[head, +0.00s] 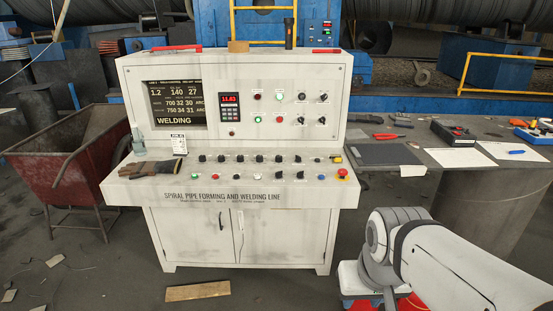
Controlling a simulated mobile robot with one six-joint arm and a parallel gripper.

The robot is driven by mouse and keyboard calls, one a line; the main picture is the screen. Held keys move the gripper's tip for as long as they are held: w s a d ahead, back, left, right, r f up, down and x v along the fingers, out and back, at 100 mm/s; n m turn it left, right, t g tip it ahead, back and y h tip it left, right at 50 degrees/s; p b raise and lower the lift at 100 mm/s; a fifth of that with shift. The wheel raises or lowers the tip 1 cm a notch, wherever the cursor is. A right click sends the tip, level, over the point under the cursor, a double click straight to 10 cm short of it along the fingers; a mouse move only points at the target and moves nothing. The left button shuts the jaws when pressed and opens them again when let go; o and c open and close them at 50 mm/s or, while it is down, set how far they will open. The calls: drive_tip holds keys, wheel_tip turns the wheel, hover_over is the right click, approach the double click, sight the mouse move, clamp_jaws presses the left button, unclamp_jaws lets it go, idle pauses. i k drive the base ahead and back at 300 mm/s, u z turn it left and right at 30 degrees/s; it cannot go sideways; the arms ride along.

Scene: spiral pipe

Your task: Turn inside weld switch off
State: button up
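A white control console (243,277) labelled "SPIRAL PIPE FORMING AND WELDING LINE" stands in the middle of the head view. Its sloped desk carries a row of black rotary switches (259,158) with a row of coloured buttons and more switches in front. Several black knobs (301,97) are on the upright panel at right. The labels are too small to read, so I cannot tell which is the inside weld switch or its setting. The screen (177,106) reads "WELDING". My arm shows at lower right, apart from the console; my gripper is not visible.
Gloves (158,168) and a small card (179,143) lie on the desk's left. A red emergency button (342,173) is at its right end. A red cart (62,160) stands left; a dark table (470,140) with papers and tools stands right. A wooden board (197,291) lies on the floor.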

sight(278, 174)
drive_tip(key=k, duration=1.3)
drive_tip(key=u, duration=0.55)
drive_tip(key=i, duration=2.05)
drive_tip(key=z, duration=0.8)
drive_tip(key=i, duration=0.3)
drive_tip(key=z, duration=0.3)
